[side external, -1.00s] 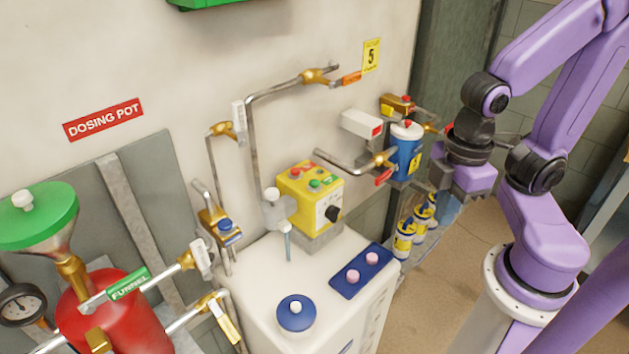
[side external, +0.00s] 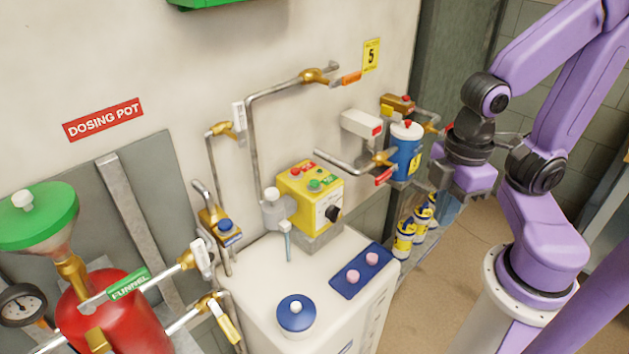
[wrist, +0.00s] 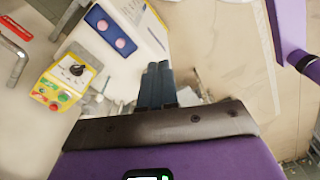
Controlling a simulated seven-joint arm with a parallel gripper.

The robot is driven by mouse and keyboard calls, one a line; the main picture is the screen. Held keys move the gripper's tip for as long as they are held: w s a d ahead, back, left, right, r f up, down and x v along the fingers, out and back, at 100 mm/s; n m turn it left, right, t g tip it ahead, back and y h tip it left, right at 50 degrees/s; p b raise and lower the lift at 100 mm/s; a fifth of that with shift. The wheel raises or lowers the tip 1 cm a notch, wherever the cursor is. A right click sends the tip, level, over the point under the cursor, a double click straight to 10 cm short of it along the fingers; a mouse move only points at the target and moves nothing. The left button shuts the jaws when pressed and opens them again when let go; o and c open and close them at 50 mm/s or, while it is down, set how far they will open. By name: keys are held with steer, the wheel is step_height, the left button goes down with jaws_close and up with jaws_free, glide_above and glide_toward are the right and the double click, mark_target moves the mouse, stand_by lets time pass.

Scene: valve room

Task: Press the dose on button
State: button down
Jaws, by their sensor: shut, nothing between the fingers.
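A yellow control box (side external: 300,208) stands on the white cabinet against the wall. Its sloped top carries red buttons (side external: 296,171) and green buttons (side external: 315,184), and a black knob (side external: 333,214) is on its front. The lettering is too small to read, so I cannot tell which button is dose on. The box also shows at the left of the wrist view (wrist: 48,85), with its buttons toward the lower left. My gripper (wrist: 157,68) is shut and empty. In the side view it is right of the box, well apart from it, near the blue container.
The white cabinet top (side external: 258,262) holds a blue panel with two pink buttons (side external: 362,270) and a blue cap (side external: 296,314). A pipe with a red-handled valve (side external: 384,177) and a blue container (side external: 405,153) lie between box and gripper. Yellow-labelled bottles (side external: 404,240) stand below.

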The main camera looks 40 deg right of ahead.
stand_by(0.3)
steer(key=w+a+f+t+y, duration=0.15)
steer(key=w+a, duration=0.25)
steer(key=w, duration=0.4)
steer(key=m+t, duration=0.1)
steer(key=t, duration=0.6)
glide_above(317, 183)
steer(key=shift+f, duration=0.2)
steer(key=shift+f, duration=0.1)
steer(key=shift+f, duration=4.3)
